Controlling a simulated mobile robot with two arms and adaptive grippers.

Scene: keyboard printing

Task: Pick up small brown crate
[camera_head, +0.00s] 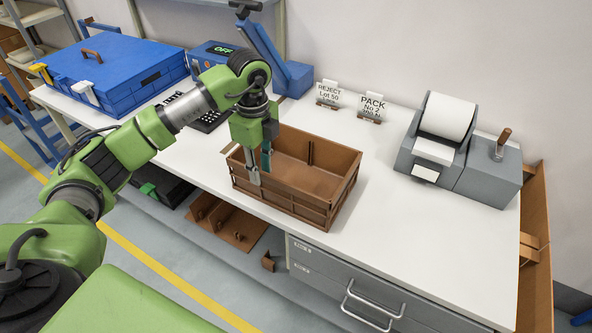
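The small brown crate (336,196) stands upright on the white table, near its front edge. It is open at the top and looks empty. My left gripper (260,172) points down at the crate's near left part. One finger shows in front of the near wall, and the other, with a teal pad, shows farther back, seemingly inside the rim. I cannot tell whether the fingers touch the wall or are closed on it. My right gripper is not in view.
A blue case (110,72) lies at the table's left. REJECT (328,95) and PACK (371,107) signs stand behind the crate. A grey label printer (434,140) stands to the right. Drawers (350,290) are below. The white table (420,230) is clear right of the crate.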

